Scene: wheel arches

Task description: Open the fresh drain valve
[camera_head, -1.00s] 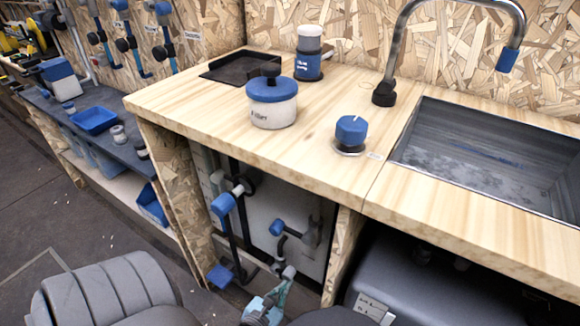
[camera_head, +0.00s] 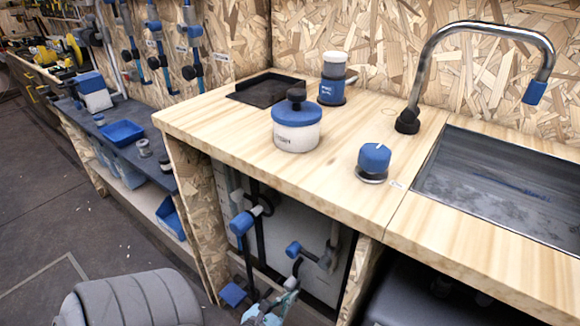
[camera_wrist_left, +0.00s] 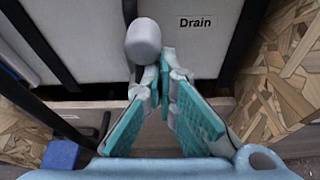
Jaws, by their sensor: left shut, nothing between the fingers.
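Under the wooden counter, dark pipes carry blue-handled valves: an upper left one (camera_head: 241,222), a middle one (camera_head: 294,249) and a low left one (camera_head: 233,295). The head view does not show which is the fresh drain valve. My left gripper (camera_head: 290,284) is at the bottom, in front of the pipes. In the left wrist view the gripper (camera_wrist_left: 167,58) is shut and empty, its fingertips together. A rounded grey knob (camera_wrist_left: 143,41) on a dark pipe is just beyond and left of the tips. A "Drain" label (camera_wrist_left: 197,23) is on the panel to its right. My right gripper is not in view.
The counter edge (camera_head: 290,194) overhangs the open compartment. A chipboard side panel (camera_head: 190,205) bounds it on the left, with another chipboard wall (camera_wrist_left: 286,85) at right in the wrist view. A grey seat (camera_head: 135,300) stands in front. A sink (camera_head: 500,180) is at right.

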